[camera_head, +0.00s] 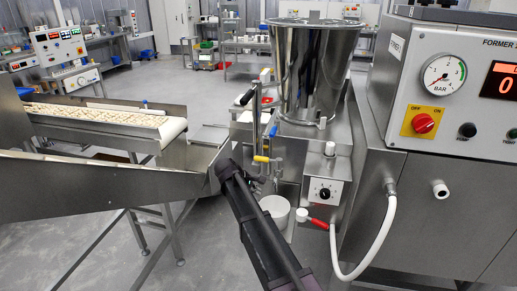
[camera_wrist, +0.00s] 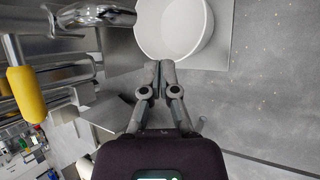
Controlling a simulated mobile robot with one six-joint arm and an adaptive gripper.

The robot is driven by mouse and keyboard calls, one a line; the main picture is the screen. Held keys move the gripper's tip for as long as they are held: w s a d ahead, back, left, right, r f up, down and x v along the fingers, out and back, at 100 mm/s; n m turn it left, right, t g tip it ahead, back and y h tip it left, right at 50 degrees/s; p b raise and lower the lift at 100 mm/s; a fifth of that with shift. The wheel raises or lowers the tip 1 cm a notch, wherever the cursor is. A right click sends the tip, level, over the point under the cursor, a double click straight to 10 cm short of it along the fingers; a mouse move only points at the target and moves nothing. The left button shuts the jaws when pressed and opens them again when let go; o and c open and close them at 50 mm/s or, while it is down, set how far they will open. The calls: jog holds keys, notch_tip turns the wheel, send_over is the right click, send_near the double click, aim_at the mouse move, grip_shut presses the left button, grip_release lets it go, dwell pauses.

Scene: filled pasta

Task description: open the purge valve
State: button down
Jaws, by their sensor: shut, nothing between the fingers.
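A yellow-handled lever (camera_head: 262,158) sits on the metal pipework below the steel hopper. In the wrist view the yellow handle (camera_wrist: 26,94) hangs from a shiny pipe (camera_wrist: 92,15) at the left, apart from my fingers. A red-handled lever (camera_head: 319,224) sits lower right, by the white hose. I read no label saying which is the purge valve. My gripper (camera_wrist: 157,92) is shut and empty, its fingertips just below the rim of a white pot (camera_wrist: 142,38) in the wrist view. The pot also shows in the head view (camera_head: 276,207). My arm partly hides the area around the pipework.
The steel hopper (camera_head: 314,70) stands behind the pipework. A small dial box (camera_head: 323,191) and a white hose (camera_head: 388,235) are at its right. A control cabinet (camera_head: 420,95) fills the right side. A conveyor (camera_head: 110,120) and a metal chute (camera_head: 95,190) are at the left.

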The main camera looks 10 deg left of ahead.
jog(key=w+a+r+m+t+y+p, duration=0.1)
jog(key=w+r+m+y+p, duration=0.2)
jog(key=r+m+p, duration=0.3)
jog(key=w+a+r+m+t+y+p, duration=0.1)
jog(key=w+r+m+t+y+p, duration=0.1)
jog(key=w+r+m+p, duration=0.2)
notch_tip(320, 180, up, 5)
jog(key=m+p, duration=0.3)
jog(key=m, duration=0.3)
jog(key=shift+w+a+m+t+y, duration=0.3)
jog(key=shift+w+a+y, duration=0.1)
jog(key=shift+w+f, duration=0.1)
jog(key=shift+f, duration=0.1)
jog(key=shift+b+x, duration=3.5)
jog(key=shift+x, duration=1.4)
